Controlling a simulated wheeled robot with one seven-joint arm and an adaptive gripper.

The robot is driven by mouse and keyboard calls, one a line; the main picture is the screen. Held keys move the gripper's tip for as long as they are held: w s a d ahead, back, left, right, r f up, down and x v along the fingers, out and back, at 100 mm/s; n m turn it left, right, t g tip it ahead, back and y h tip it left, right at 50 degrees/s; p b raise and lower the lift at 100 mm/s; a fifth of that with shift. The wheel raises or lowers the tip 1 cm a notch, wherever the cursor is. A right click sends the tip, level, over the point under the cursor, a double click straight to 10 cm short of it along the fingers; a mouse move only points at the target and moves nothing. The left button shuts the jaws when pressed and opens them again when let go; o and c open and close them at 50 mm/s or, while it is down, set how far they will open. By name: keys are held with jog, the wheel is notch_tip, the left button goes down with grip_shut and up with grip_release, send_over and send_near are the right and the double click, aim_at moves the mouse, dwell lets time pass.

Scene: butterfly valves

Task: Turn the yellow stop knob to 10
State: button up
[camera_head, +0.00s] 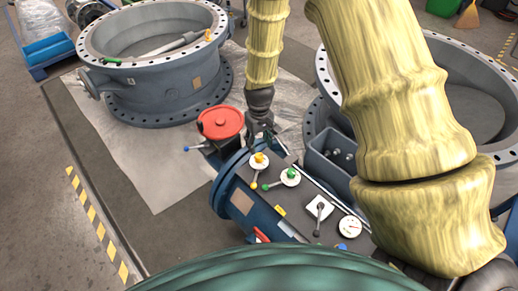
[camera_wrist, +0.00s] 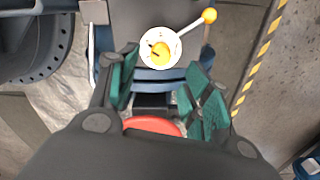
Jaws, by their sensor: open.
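The yellow stop knob (camera_head: 260,157) sits at the centre of a round white dial (camera_head: 253,166) on the dark panel. A lever ends in a yellow ball (camera_head: 254,185) at the front. In the wrist view, the yellow knob (camera_wrist: 161,52) is just ahead of the fingertips, with its lever pointing up right to the ball (camera_wrist: 209,15). The dial's numbers are too small to read. My gripper (camera_head: 258,140) is behind the knob in the head view. In the wrist view, my gripper (camera_wrist: 163,62) is open, its green-padded fingers apart and nothing held.
A green knob (camera_head: 291,173), a grey-handled valve (camera_head: 319,208) and a gauge (camera_head: 350,228) lie along the same panel. A red round cap (camera_head: 220,122) stands left of my gripper. A large flanged ring (camera_head: 160,85) stands behind left; another is at right.

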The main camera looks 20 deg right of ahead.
aim_at(259, 155)
jog(key=shift+r, duration=2.25)
